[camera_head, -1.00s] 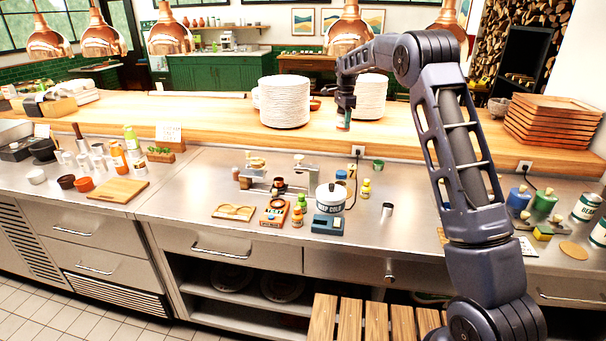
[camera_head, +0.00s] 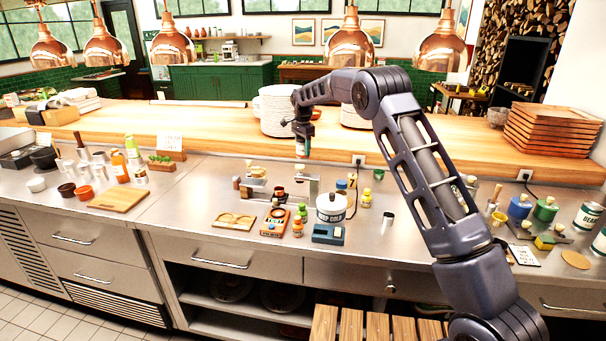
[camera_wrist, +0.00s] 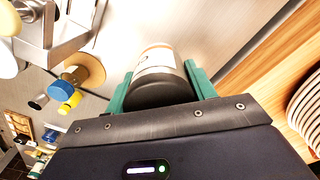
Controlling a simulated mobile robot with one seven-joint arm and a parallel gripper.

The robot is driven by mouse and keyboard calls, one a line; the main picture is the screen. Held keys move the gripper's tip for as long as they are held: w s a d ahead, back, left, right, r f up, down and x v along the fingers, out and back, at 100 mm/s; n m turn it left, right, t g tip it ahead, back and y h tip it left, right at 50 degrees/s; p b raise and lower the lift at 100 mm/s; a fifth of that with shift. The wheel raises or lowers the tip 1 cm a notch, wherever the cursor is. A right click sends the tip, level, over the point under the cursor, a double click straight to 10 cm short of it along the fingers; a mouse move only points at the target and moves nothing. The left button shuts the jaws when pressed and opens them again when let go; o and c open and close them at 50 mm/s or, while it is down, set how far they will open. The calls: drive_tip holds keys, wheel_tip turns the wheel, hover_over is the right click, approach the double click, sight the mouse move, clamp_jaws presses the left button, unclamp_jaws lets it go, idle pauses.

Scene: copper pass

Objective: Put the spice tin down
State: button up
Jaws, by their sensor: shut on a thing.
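The spice tin (camera_wrist: 158,64) is a small cylinder with a pale label and a dark end, held between the green fingers in the wrist view. My gripper (camera_wrist: 158,88) is shut on it. In the head view my gripper (camera_head: 301,142) hangs downward with the tin (camera_head: 301,152) under it. The tin appears above the back part of the steel counter, near the edge of the raised wooden shelf. Its lower end seems clear of the counter, though the exact height is hard to tell.
A white pot (camera_head: 331,207), a blue-grey scale (camera_head: 328,234), small bottles and a wooden board (camera_head: 234,220) crowd the steel counter below. White plates (camera_head: 275,112) are stacked on the wooden shelf (camera_head: 215,125). Bare steel (camera_head: 200,190) lies left of the metal stand.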

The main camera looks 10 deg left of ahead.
wheel_tip(320, 180, down, 12)
drive_tip(key=shift+f, duration=0.1)
idle(0.5)
drive_tip(key=o, duration=1.1)
drive_tip(key=shift+c, duration=0.2)
wheel_tip(320, 180, up, 12)
drive_tip(key=shift+r, duration=0.1)
